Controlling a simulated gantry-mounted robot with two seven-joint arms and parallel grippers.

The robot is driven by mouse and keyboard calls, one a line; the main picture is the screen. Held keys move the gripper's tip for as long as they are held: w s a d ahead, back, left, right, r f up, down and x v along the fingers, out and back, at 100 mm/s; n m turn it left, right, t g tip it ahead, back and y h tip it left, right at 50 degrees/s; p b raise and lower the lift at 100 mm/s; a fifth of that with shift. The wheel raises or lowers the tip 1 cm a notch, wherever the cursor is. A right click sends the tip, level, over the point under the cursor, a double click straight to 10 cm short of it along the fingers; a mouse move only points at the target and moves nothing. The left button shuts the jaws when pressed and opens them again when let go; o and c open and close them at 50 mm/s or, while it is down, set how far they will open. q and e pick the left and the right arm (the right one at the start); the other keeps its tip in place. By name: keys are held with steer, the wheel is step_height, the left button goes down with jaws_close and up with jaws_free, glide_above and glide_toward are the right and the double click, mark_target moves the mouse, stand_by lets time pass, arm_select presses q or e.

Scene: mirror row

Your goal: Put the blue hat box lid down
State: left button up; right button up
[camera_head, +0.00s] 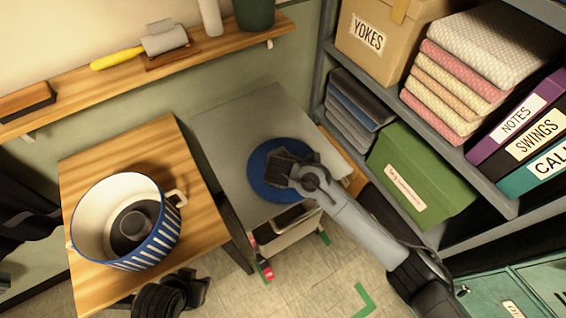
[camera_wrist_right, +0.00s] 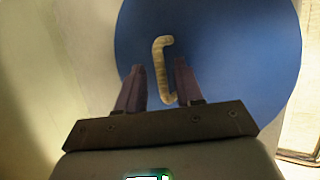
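The blue hat box lid (camera_head: 258,180) is a round disc over the front part of the grey table; it appears to lie flat there. In the right wrist view the lid (camera_wrist_right: 235,70) fills much of the picture, with a pale curved handle (camera_wrist_right: 160,68). My right gripper (camera_head: 277,168) is over the lid, its two fingers (camera_wrist_right: 161,75) apart on either side of the handle, with gaps visible. The blue-and-white striped hat box (camera_head: 150,245) stands open on the wooden table, a grey round thing (camera_head: 132,225) inside. My left gripper (camera_head: 175,295) is at the bottom edge; its fingers are unclear.
The grey table (camera_head: 225,125) has bare room behind the lid. The wooden table (camera_head: 130,155) stands left of it. Shelves at right hold a green box (camera_head: 415,175), folded towels (camera_head: 455,90) and binders (camera_head: 515,130). A wall shelf (camera_head: 210,50) runs above.

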steer(key=d+p+v, duration=0.1)
steer(key=p+v, duration=0.1)
steer(key=v, duration=1)
steer(key=s+d+f+m+g, duration=0.2)
steer(key=s+d+f+m, duration=0.3)
steer(key=s+d+m, duration=0.5)
steer(key=s+d+f+m+g, duration=0.1)
steer(key=s+d+f+m, duration=0.4)
steer(key=s+d+m, duration=0.6)
steer(key=s, duration=0.5)
steer(key=shift+s+d+g+y, duration=0.2)
steer(key=shift+s+g+y, duration=0.15)
steer(key=shift+g+y, duration=0.05)
step_height(320, 180, up, 16)
steer(key=p, duration=1.5)
steer(key=shift+p, duration=0.35)
